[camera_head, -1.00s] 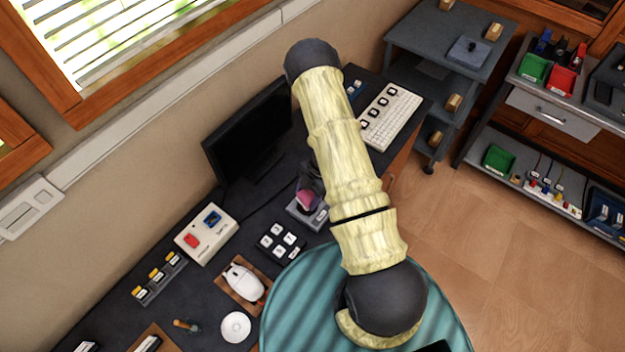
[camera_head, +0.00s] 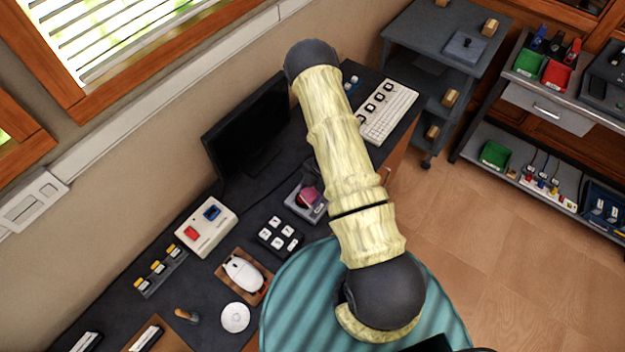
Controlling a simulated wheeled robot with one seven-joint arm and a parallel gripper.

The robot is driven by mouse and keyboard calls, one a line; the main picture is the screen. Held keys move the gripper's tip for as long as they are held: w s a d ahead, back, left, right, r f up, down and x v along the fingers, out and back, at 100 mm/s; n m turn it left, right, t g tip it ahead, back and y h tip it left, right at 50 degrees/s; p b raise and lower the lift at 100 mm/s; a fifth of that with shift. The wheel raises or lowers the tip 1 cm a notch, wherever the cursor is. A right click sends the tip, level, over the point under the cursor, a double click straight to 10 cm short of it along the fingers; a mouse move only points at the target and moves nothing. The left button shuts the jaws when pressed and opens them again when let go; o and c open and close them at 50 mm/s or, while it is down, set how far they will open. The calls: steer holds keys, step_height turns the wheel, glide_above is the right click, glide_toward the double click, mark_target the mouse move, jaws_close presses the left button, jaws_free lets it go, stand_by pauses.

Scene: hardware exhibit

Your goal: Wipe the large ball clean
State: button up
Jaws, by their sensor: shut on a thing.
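The large ball (camera_head: 308,196) looks pink to dark magenta and sits in a small grey square holder (camera_head: 297,208) on the dark desk. The holder's right side lies close to the edge of my pale, ribbed arm in the picture. My arm crosses the middle of the view and rises to a dark joint at the top. My gripper is not visible, and my arm hides part of the desk. No cloth can be made out.
Around the holder are a black monitor (camera_head: 246,128), a block of white keys (camera_head: 280,236), a white mouse (camera_head: 243,273) on a brown pad, a red-and-blue button box (camera_head: 206,227) and a white keyboard (camera_head: 389,112). A grey shelf cart (camera_head: 445,45) stands right, with open floor before it.

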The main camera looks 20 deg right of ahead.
step_height(320, 180, up, 4)
steer(key=shift+r+p, duration=0.1)
steer(key=shift+p, duration=0.6)
steer(key=shift+w+a+r+p, duration=0.15)
steer(key=shift+w+r+p, duration=0.1)
steer(key=shift+r+p, duration=0.4)
step_height(320, 180, up, 3)
steer(key=p, duration=0.2)
steer(key=shift+f+p, duration=0.15)
steer(key=shift+p, duration=0.25)
steer(key=shift+s+r, duration=0.15)
steer(key=shift+r, duration=0.2)
steer(key=shift+f, duration=0.1)
